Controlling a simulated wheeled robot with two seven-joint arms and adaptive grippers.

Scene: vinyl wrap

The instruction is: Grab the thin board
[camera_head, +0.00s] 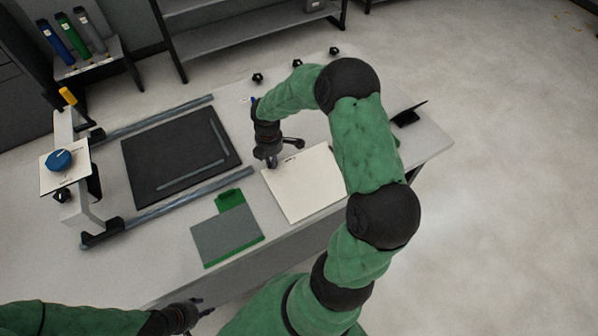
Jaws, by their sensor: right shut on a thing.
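A thin cream-white board (303,187) lies on the table in the middle, partly hidden by my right arm. My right gripper (272,163) points down at the board's far left edge and is shut on it. The board looks flat or nearly flat; I cannot tell whether it is lifted. My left gripper (203,307) is low at the bottom, in front of the table's near edge, away from the board. Its small fingertips look apart, with nothing between them.
A black mat (140,162) between two rails (190,196) lies left of the board. A grey-and-green pad (227,237) lies at the near edge. A stand with a blue knob (58,160) is at the left. Small black knobs (297,63) line the far edge.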

